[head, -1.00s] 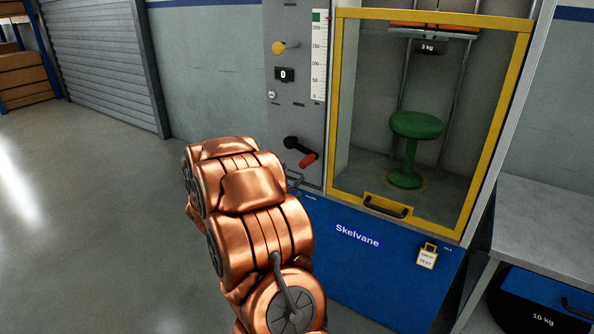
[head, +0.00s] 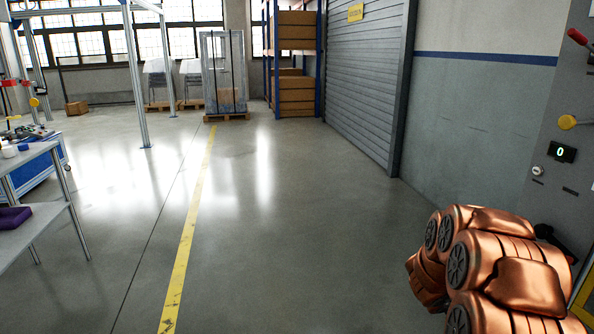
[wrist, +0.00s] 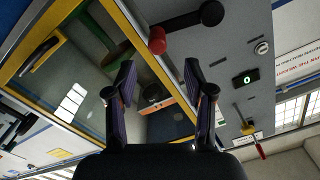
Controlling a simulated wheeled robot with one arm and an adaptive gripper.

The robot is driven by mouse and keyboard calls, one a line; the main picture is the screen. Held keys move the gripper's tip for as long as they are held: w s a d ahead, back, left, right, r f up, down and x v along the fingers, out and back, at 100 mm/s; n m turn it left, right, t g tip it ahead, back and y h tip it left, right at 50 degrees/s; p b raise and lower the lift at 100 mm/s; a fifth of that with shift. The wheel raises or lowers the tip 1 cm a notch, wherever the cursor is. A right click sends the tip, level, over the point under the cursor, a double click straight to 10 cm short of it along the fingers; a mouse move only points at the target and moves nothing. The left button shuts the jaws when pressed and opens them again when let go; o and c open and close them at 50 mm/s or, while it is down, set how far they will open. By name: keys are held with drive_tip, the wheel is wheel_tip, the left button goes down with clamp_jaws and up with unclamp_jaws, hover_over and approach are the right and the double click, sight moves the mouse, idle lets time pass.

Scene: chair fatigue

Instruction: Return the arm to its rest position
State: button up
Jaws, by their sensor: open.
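My copper-coloured arm (head: 500,265) is folded in the lower right of the head view, close to the grey machine panel (head: 560,105). My gripper is not visible in the head view. In the wrist view my gripper (wrist: 160,68) is open, its two dark fingers apart with nothing between them. Past the fingers are the yellow-framed glass door (wrist: 152,65) and, above them, a black crank with a red knob (wrist: 157,41). The wrist view is strongly tilted. I cannot tell the exact distance from fingers to door.
The panel display (head: 560,152) reads 0, beside a yellow knob (head: 567,122). A workbench (head: 40,205) stands at the left. Open floor with a yellow line (head: 187,245) lies in the middle. A grey shutter (head: 365,75) and shelving with boxes (head: 293,92) are behind.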

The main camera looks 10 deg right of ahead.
drive_tip(key=w+a+r+n+t+y+p, duration=0.4)
drive_tip(key=w+a, duration=0.3)
drive_tip(key=a, duration=0.1)
drive_tip(key=w+a+r+n+t+y+p, duration=0.35)
drive_tip(key=w+a, duration=0.25)
drive_tip(key=a, duration=0.3)
drive_tip(key=s+a+r+n+y+p, duration=0.1)
drive_tip(key=a+r+n+y+p, duration=0.25)
drive_tip(key=a, duration=0.65)
drive_tip(key=s+a+r+n+y+p, duration=0.1)
drive_tip(key=a+r+n+y+p, duration=0.3)
drive_tip(key=a, duration=0.5)
drive_tip(key=s+a+r+n+g+y+p, duration=0.25)
drive_tip(key=s+a, duration=0.35)
drive_tip(key=s, duration=0.3)
drive_tip(key=s+a+r+n+g+y+p, duration=0.1)
drive_tip(key=s+a+n+g+y+p, duration=0.15)
drive_tip(key=s+a, duration=0.4)
drive_tip(key=s+d+r+n+g+h+p, duration=0.1)
drive_tip(key=s+r+g+p, duration=0.1)
drive_tip(key=s, duration=0.9)
drive_tip(key=s+d+r+n+g+h+p, duration=0.1)
drive_tip(key=s+d+r+n+g+p, duration=0.1)
drive_tip(key=s, duration=0.9)
drive_tip(key=shift+d+r+g+p, duration=0.3)
drive_tip(key=shift+r+g+p, duration=0.35)
drive_tip(key=shift+p, duration=0.35)
drive_tip(key=shift+c, duration=0.4)
